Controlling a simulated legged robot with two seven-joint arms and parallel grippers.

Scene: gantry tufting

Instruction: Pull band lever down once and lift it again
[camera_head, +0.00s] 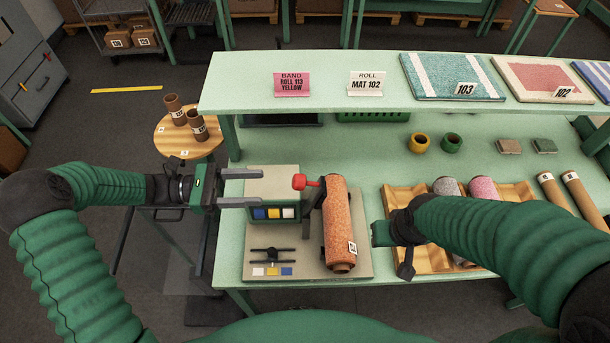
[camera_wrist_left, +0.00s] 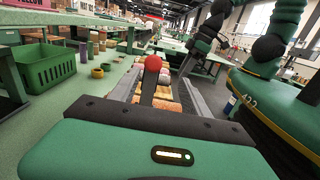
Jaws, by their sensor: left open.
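The roll lies on the grey board of the band station (camera_head: 362,268). In the left wrist view, the red knob (camera_wrist_left: 152,62) shows beyond my gripper's housing. My left gripper (camera_head: 260,188) is open and empty, with its two fingers pointing right at the knob and a gap between. My right gripper (camera_head: 382,234) is right of the roll; its fingers are mostly hidden by its arm.
A green box with yellow, blue and white swatches (camera_head: 273,213) stands below the left fingers. A dark small handle (camera_head: 272,254) is in front of it. A wooden tray (camera_head: 434,262) of rolls lies right. A raised shelf (camera_head: 330,107) with signs runs behind.

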